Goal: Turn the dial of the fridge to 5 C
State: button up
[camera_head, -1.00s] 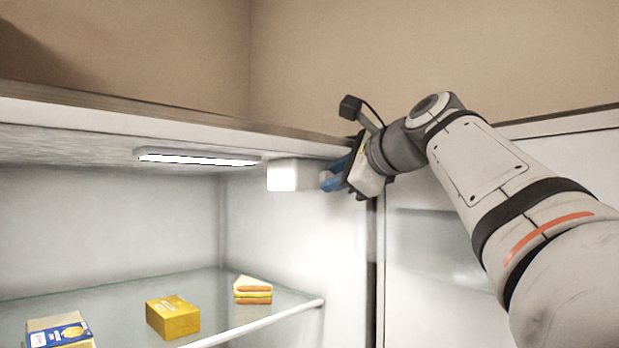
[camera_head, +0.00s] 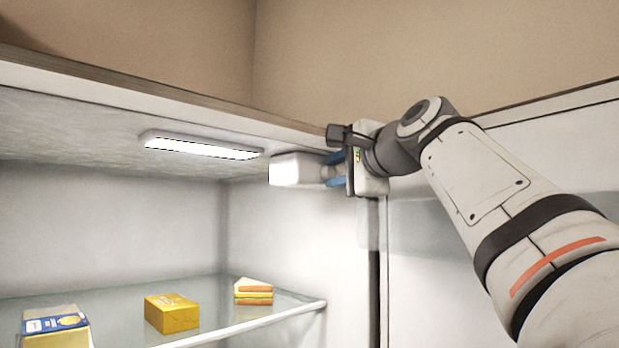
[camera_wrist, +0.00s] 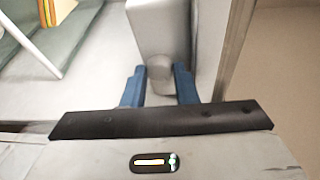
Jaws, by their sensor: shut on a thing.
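The fridge is open, and a white box-shaped dial housing (camera_head: 297,169) sits high on its right inner wall, under the ceiling. The dial (camera_wrist: 160,76) is a pale round knob on the near end of the housing. My gripper (camera_head: 335,170) is at the housing's near end, with its blue fingers on either side of the knob. In the wrist view my gripper (camera_wrist: 158,84) is shut on the dial. No temperature marks can be read in either view, so the setting cannot be told.
A lit lamp (camera_head: 203,147) is on the fridge ceiling to the left. A glass shelf (camera_head: 235,333) below bears a yellow box (camera_head: 171,313), a sandwich (camera_head: 253,291) and a blue-and-yellow pack (camera_head: 56,328). The fridge's right wall edge is close to my gripper.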

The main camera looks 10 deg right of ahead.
jog(key=shift+f, duration=0.1)
dwell(0.3)
jog(key=o, duration=0.7)
jog(key=b+v, duration=0.2)
jog(key=v, duration=0.5)
jog(key=shift+s, duration=0.4)
jog(key=shift+d, duration=0.1)
